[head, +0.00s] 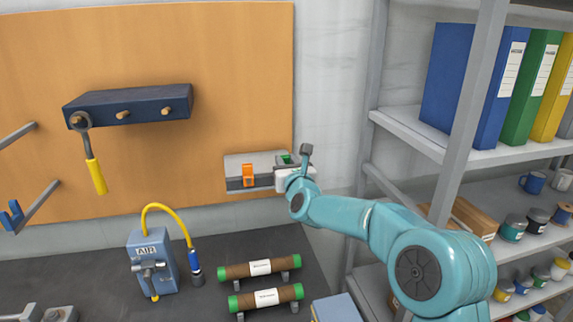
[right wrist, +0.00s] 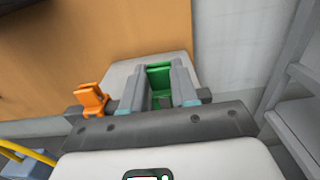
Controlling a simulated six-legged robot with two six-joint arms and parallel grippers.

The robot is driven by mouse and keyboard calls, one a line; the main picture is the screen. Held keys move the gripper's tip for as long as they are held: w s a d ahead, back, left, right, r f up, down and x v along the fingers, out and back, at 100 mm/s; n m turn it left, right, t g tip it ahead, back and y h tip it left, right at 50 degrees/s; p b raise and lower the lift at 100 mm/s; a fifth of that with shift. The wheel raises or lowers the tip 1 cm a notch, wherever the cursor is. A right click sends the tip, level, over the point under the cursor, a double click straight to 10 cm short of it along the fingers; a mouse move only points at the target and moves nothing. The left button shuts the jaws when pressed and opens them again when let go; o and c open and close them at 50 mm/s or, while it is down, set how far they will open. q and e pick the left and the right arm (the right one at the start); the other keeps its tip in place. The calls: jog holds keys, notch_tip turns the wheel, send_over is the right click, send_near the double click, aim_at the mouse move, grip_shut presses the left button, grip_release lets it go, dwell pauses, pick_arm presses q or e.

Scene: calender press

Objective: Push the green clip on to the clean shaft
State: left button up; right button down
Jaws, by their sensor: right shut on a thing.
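The green clip (head: 285,159) is at the right end of a pale grey wall ledge (head: 238,161). My right gripper (head: 286,168) is at that end of the ledge, partly hiding the clip. In the right wrist view the green clip (right wrist: 160,82) sits between my two fingers, which are shut on it. An orange clip (head: 248,176) is on the ledge to the left, and it also shows in the right wrist view (right wrist: 90,98). I cannot make out a shaft marked as clean. My left gripper is not in view.
Two brown labelled rolls (head: 238,271) with green ends lie on stands on the dark bench. A blue AIR unit (head: 150,250) with a yellow hose stands left of them. A dark peg rail (head: 140,103) holds a yellow-handled tool. Shelves with binders (head: 447,72) stand at the right.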

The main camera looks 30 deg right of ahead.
jog(key=shift+r+p, duration=0.55)
jog(key=shift+r, duration=1.1)
dwell(0.4)
jog(key=shift+f, duration=0.15)
dwell(0.5)
